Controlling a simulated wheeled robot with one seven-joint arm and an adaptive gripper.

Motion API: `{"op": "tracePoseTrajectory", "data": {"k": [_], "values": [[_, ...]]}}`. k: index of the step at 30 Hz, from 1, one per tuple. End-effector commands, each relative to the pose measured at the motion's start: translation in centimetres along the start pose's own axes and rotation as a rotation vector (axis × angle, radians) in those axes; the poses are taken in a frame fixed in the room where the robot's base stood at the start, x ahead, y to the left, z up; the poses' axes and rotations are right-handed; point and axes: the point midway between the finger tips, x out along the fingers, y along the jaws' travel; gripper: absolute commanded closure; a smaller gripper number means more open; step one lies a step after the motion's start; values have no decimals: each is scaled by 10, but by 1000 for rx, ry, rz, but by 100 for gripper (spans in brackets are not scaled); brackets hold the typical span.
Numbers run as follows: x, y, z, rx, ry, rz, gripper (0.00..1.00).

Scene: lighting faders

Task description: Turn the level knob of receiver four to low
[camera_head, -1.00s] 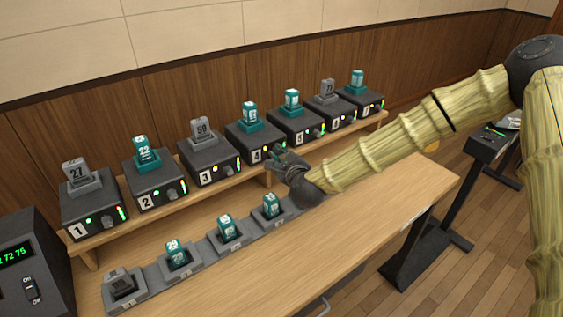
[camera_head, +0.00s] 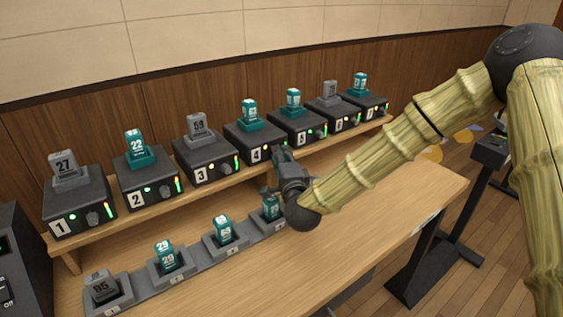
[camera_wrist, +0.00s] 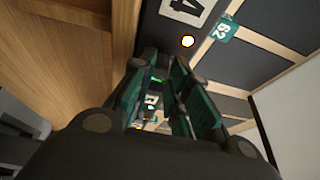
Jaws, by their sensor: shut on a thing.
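Receiver four (camera_head: 250,140) is a dark box labelled 4 on the raised shelf, with a teal pack standing in its top. My gripper (camera_head: 280,158) is at the right part of its front face and hides the level knob there. In the wrist view, the dark face of receiver four (camera_wrist: 170,25) shows its label 4 and a lit yellow-orange lamp. The teal-padded fingers of my gripper (camera_wrist: 163,68) reach up to that face and are closed on the knob. The knob itself is hidden between the fingertips, so its pointer cannot be read.
Other numbered receivers, such as receiver three (camera_head: 205,160) and receiver five (camera_head: 297,127), stand close on both sides along the shelf (camera_head: 150,213). Below it, a row of charging slots (camera_head: 200,262) holds packs. The front of the wooden table (camera_head: 340,222) is clear.

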Motion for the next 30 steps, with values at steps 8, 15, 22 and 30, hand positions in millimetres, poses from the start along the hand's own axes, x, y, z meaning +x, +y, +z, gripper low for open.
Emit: {"op": "tracePoseTrajectory", "data": {"k": [8, 15, 22, 30], "values": [[0, 1, 0, -61, -4, -25, 100], [0, 1, 0, -68, -5, -28, 100], [0, 1, 0, -67, -5, -27, 77], [0, 1, 0, -67, -5, -27, 59]]}}
